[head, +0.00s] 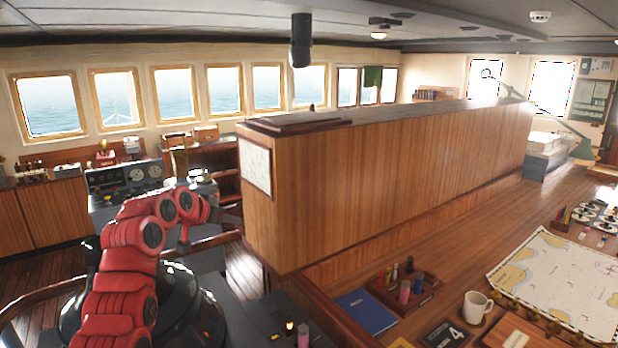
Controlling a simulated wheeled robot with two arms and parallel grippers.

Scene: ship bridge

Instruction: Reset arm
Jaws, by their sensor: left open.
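My left arm, red with black joints, rises from the lower left and bends over to the right. My left gripper (184,244) hangs at its end, pointing down, small and partly hidden by my own arm links. It is open, and I see nothing between its fingers. It is in front of the grey control console (128,178), left of the long wooden partition (400,150). My right gripper is not in view.
The wooden partition runs from the centre to the back right. On the chart desk at the right are a white mug (476,307), a blue book (367,312), a wooden holder (406,290) and a chart (565,282). A wooden rail (212,241) passes close to my left gripper.

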